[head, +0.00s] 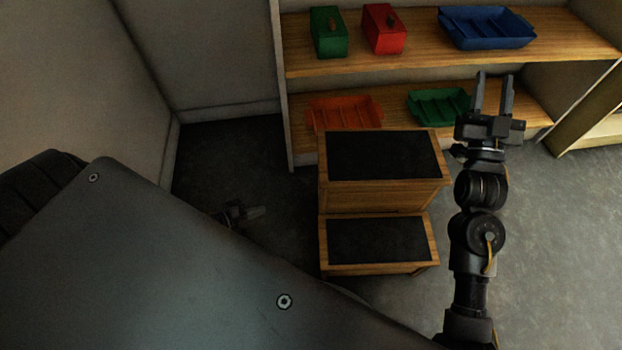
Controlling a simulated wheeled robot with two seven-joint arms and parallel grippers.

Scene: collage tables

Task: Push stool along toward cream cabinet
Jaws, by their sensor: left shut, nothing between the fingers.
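The stool (379,194) is a wooden two-step stool with black treads, upright on the floor in the middle of the head view. Its higher step is at the back, close in front of a pale-sided open shelf unit (284,110). I cannot tell whether this unit is the cream cabinet. My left gripper (256,212) is shut and empty, low to the left of the stool and apart from it. My own grey body panel hides most of that arm. My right gripper (494,92) is open and empty, up to the right of the stool, in front of the shelves.
The shelves hold a green box (328,32), a red box (384,28), a blue tray (486,28), an orange tray (344,112) and a green tray (438,106). Bare floor (560,230) lies right of the stool. Another wooden shelf (596,128) stands at the right edge.

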